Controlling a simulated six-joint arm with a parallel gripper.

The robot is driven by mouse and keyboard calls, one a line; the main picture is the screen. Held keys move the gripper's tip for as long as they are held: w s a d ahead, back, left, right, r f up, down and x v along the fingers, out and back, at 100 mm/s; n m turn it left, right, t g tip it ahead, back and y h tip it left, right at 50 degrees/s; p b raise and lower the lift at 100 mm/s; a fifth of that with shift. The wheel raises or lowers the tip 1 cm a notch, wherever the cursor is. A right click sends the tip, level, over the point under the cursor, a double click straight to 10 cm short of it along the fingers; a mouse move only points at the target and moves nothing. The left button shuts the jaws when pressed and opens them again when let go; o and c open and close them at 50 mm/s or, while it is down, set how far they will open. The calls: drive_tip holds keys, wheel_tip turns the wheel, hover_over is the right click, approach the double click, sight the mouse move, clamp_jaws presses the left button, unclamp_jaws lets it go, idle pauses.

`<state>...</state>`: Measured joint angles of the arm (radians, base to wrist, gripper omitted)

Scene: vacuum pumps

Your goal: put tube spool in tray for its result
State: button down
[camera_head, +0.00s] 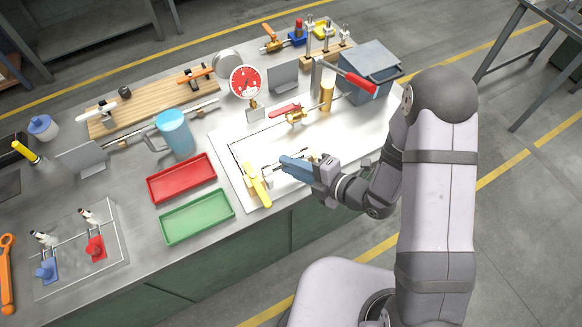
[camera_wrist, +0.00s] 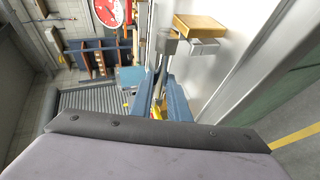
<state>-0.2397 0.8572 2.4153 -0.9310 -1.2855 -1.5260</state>
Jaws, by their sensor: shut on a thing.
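My gripper (camera_head: 284,163) is low over the white plate, its blue fingers pointing left. In the wrist view the fingers (camera_wrist: 163,105) are close together, shut on a mostly hidden thing; a sliver of yellow shows between them. I cannot tell for sure whether this is the tube spool. A yellow handle (camera_head: 257,185) lies just beyond the fingertips; it also shows in the wrist view (camera_wrist: 200,24), beside a grey metal block. A red tray (camera_head: 181,178) and a green tray (camera_head: 197,217) lie to the left of the plate. Both are empty.
A round red-faced gauge (camera_head: 245,82) and a red-handled valve (camera_head: 285,110) stand behind my gripper. A blue jug (camera_head: 174,132) stands behind the red tray.

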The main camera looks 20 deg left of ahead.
drive_tip(key=shift+f, duration=0.9)
drive_tip(key=shift+f, duration=0.25)
drive_tip(key=c, duration=1.7)
unclamp_jaws()
drive_tip(key=shift+r, duration=0.15)
drive_tip(key=shift+b+v, duration=1.25)
drive_tip(key=shift+v, duration=2.35)
drive_tip(key=shift+d, duration=0.15)
drive_tip(key=shift+f, duration=0.2)
